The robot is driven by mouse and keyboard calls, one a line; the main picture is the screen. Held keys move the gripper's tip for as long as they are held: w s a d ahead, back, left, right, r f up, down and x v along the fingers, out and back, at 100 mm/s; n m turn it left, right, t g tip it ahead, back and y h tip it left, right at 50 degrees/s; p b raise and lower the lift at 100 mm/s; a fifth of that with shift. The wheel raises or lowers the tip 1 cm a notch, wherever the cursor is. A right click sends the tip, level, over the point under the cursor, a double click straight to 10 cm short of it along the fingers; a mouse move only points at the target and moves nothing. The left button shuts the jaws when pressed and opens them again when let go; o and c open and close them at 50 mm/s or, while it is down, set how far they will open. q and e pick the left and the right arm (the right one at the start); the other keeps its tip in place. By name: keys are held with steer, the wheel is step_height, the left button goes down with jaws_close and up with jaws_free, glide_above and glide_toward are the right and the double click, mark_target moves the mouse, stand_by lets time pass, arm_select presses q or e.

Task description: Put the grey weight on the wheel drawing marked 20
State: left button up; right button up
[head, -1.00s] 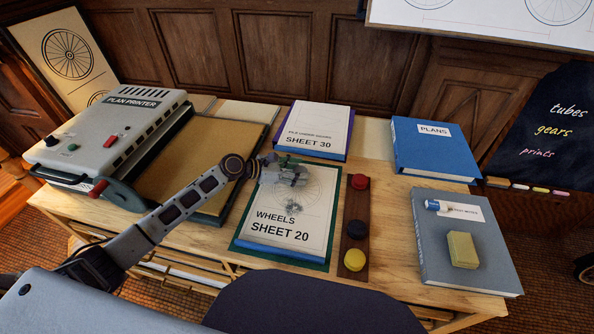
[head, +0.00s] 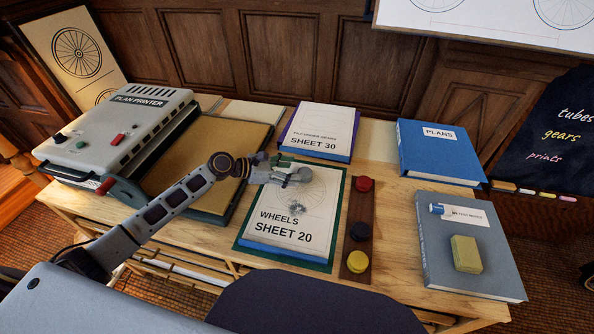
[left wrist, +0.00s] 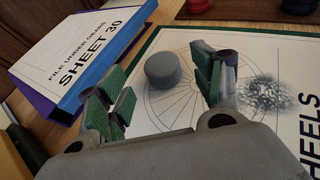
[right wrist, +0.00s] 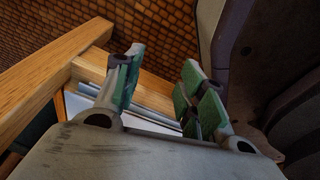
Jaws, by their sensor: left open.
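In the head view the left gripper (head: 284,174) is over the upper part of the sheet marked WHEELS SHEET 20 (head: 275,240) and covers part of the wheel. My right gripper (right wrist: 160,85) is open and empty near a wooden table edge.
A dark smudge (head: 297,208) marks the sheet. A strip with red, black and yellow knobs (head: 357,225) lies to its right. Sheet 30 (head: 320,130) is behind. A plan printer (head: 125,130) stands left; blue (head: 440,155) and grey (head: 440,265) books lie right.

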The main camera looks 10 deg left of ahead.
arm_select(q)
steer(key=v, duration=0.6)
steer(key=shift+s, duration=0.1)
steer(key=shift+s+a+r+p, duration=0.3)
steer(key=shift+a+r, duration=0.05)
steer(key=shift+a, duration=0.15)
arm_select(e)
steer(key=shift+s+d+f, duration=0.1)
steer(key=shift+s+d, duration=0.1)
steer(key=shift+s, duration=0.2)
steer(key=shift+s+d+f, duration=0.1)
steer(key=shift+s+d, duration=0.05)
steer(key=shift+s, duration=0.25)
